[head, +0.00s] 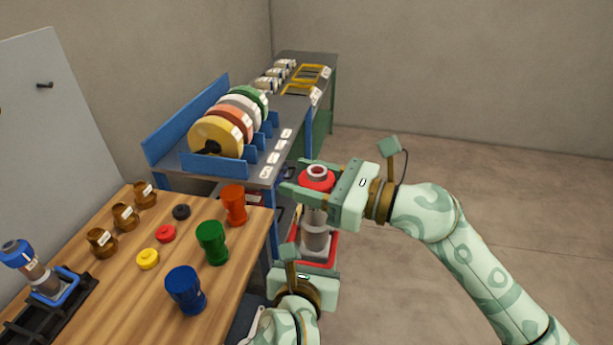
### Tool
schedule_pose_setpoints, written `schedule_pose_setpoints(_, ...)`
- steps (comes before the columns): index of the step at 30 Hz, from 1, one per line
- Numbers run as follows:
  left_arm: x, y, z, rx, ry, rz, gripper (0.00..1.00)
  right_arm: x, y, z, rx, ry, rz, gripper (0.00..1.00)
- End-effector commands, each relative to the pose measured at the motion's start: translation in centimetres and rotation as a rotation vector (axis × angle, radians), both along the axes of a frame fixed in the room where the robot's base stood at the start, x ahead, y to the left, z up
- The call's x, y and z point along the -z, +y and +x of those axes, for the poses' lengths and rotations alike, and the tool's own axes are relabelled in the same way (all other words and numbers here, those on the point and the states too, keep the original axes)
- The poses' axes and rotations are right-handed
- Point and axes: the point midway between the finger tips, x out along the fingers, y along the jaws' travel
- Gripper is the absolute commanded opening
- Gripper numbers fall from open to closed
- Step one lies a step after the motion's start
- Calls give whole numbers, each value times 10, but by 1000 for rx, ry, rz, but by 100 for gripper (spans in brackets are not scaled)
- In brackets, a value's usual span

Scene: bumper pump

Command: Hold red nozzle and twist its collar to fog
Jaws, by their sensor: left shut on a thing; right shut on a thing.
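The red nozzle has a grey body (314,236) and stands roughly upright off the bench's right side. Its red collar (317,179), with a pale ring and dark red centre, is at the top. My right gripper (312,184) is shut on the collar, with a finger on either side. The nozzle's red lower frame (331,246) shows below the grey body. My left gripper (304,272) is below, shut at the nozzle's lower part. Its fingertips and exact grip are mostly hidden. I cannot read any setting mark on the collar.
The wooden bench (105,265) at left holds a blue nozzle (38,272) on a black rack, brass fittings (125,215), small rings (148,259) and blue, green and orange-red pieces (212,243). Hose rolls (216,137) stand in a blue rack behind. Floor at right is clear.

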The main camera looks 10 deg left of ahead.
Motion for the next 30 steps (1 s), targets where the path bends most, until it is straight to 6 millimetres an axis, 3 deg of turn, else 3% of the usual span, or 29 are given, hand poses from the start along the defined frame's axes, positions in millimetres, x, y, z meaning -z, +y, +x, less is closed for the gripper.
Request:
schedule_pose_setpoints(18,-3,0,1,2,-9,3,8,0,0,-6,-429,3,-2,27)
schedule_pose_setpoints(30,-3,-1,1,2,-9,2,8,0,-1,-9,-531,0,2,27)
